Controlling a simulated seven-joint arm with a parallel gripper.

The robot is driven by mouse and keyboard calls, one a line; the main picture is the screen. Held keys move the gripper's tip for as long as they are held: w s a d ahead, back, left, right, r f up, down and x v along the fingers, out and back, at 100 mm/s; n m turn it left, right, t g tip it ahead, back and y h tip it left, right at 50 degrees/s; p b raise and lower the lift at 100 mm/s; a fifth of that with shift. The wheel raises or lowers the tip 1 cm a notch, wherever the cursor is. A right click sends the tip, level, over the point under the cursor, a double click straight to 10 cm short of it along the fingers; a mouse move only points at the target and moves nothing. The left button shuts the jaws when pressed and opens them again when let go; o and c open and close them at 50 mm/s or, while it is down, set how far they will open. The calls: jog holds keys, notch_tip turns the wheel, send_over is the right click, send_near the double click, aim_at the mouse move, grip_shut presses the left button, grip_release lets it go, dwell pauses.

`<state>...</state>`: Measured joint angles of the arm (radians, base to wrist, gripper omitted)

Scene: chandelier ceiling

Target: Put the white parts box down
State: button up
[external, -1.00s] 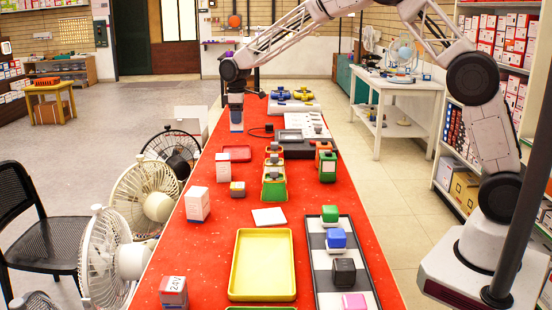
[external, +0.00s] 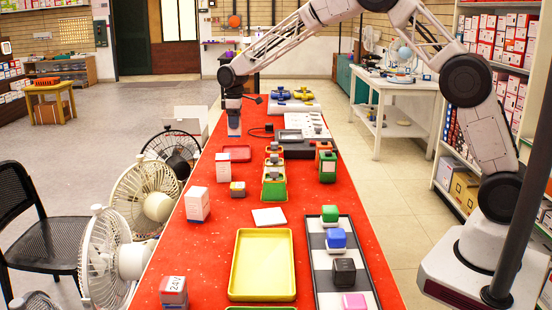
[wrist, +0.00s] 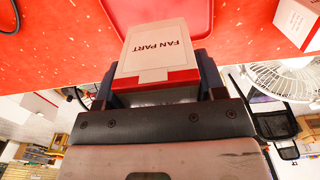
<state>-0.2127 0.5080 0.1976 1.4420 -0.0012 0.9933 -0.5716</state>
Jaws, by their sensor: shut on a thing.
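The white parts box (wrist: 157,50), labelled FAN PART and with a red band, is held between the dark fingers of my gripper (external: 234,108). In the external view the box (external: 234,127) hangs upright beneath the gripper, near the left edge of the red table (external: 260,222), just behind the red tray (external: 237,153). The gripper is shut on the box. I cannot tell whether the box's underside touches the table.
The red tray also shows beside the box in the wrist view (wrist: 160,14). A grey-black device (external: 290,136) stands right of the box. A white box (external: 197,204) stands nearer on the left. Fans line the table's left side.

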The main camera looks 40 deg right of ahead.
jog(key=shift+f, duration=2)
jog(key=shift+f, duration=1.85)
jog(key=shift+f, duration=0.15)
jog(key=o, duration=0.9)
jog(key=shift+o, duration=0.2)
jog(key=shift+r, duration=6.15)
